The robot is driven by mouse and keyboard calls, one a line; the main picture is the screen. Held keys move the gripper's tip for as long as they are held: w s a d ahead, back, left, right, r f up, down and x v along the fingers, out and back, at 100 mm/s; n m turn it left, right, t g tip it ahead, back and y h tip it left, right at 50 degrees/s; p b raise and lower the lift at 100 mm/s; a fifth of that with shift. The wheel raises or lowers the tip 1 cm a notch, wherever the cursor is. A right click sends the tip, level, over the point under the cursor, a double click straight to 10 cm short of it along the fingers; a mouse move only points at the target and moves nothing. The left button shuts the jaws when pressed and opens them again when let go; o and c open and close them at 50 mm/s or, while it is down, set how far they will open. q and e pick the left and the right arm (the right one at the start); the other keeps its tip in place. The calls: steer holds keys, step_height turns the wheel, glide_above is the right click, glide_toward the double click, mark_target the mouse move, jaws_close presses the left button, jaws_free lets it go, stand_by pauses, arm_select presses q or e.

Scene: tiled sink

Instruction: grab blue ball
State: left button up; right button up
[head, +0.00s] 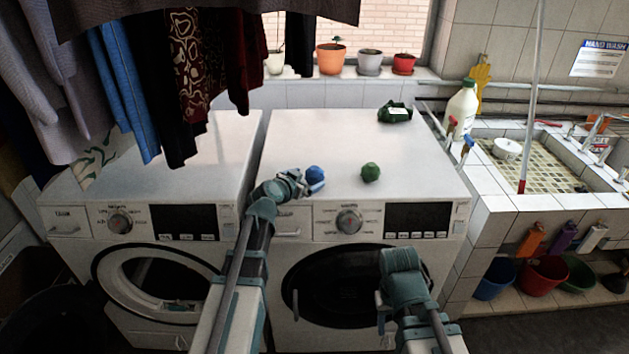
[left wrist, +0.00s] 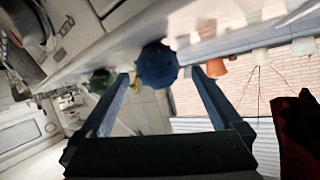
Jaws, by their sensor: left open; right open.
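The blue ball (head: 315,174) sits on top of the right washing machine near its front left edge. My left gripper (head: 303,181) is right at it, low over the machine top. In the left wrist view the blue ball (left wrist: 157,65) lies between the tips of my open left gripper (left wrist: 160,82). I cannot tell whether the fingers touch it. A green ball (head: 370,172) rests to the right on the same top and also shows in the left wrist view (left wrist: 102,81). My right gripper (head: 388,299) is in front of the right machine's door, below the top, with nothing visible in it.
The right washing machine (head: 320,140) has a mostly clear top, with a dark green object (head: 395,112) at the back right. Clothes (head: 180,80) hang at the upper left. A white bottle (head: 461,108) stands by the tiled sink (head: 500,203). Potted plants (head: 331,60) line the sill.

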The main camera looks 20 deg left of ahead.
mark_target(315, 174)
arm_select(q)
steer(key=shift+b+x, duration=0.85)
steer(key=shift+x, duration=1.85)
steer(key=shift+d+r, duration=0.15)
steer(key=shift+s, duration=0.1)
steer(key=shift+c, duration=0.3)
steer(key=c, duration=1.3)
steer(key=shift+o, duration=0.2)
